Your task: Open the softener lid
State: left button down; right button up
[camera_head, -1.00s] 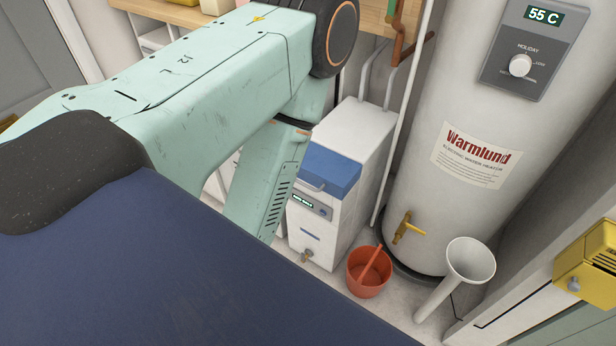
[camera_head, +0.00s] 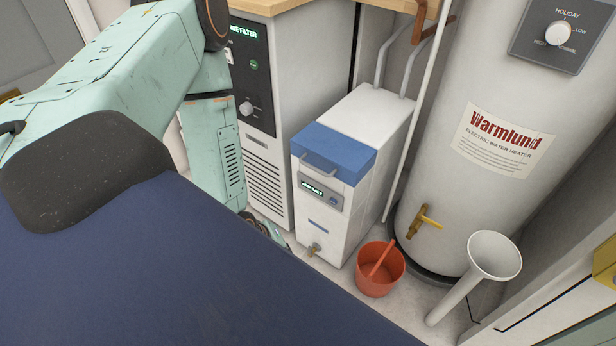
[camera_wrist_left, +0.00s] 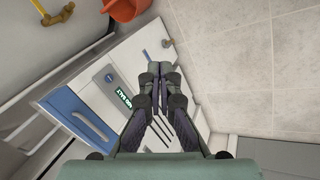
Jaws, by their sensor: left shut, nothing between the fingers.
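The softener (camera_head: 345,205) is a white cabinet with a blue lid (camera_head: 345,146) over its top front. The lid looks shut. A pale bar handle (camera_head: 318,165) sits on the lid's front edge, above a small lit display (camera_head: 312,188). In the left wrist view the lid (camera_wrist_left: 68,104), its handle (camera_wrist_left: 92,126) and the display (camera_wrist_left: 117,95) lie left of my left gripper (camera_wrist_left: 159,70). That gripper is shut and empty, its fingertips pointing toward the softener's lower front. In the head view it is mostly hidden behind my own body. My right gripper is not in view.
A filter unit (camera_head: 270,110) stands left of the softener under a wooden counter. The softener has a brass tap (camera_head: 314,249) low down. A red bucket (camera_head: 380,276), a white funnel-topped pipe (camera_head: 494,256) and a Warmlund water heater (camera_head: 440,170) stand to the right.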

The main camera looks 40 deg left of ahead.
aim_at(328, 156)
pick_arm(q)
jog(key=w+a+r+n+t+b, duration=0.1)
jog(key=w+a+r+n+t, duration=0.25)
jog(key=n, duration=0.85)
jog(key=w+a+n+t+b, duration=0.1)
jog(key=w+a+n+t, duration=0.2)
jog(key=w+a+n, duration=0.55)
jog(key=w+d+f+n+b, duration=0.3)
jog(key=w+d+f+b, duration=0.15)
jog(key=w, duration=0.25)
jog(key=r, duration=0.1)
jog(key=w+r, duration=0.1)
jog(key=a+r, duration=0.1)
jog(key=shift+w+y, duration=0.15)
jog(key=shift+y, duration=0.25)
jog(key=shift+r, duration=0.15)
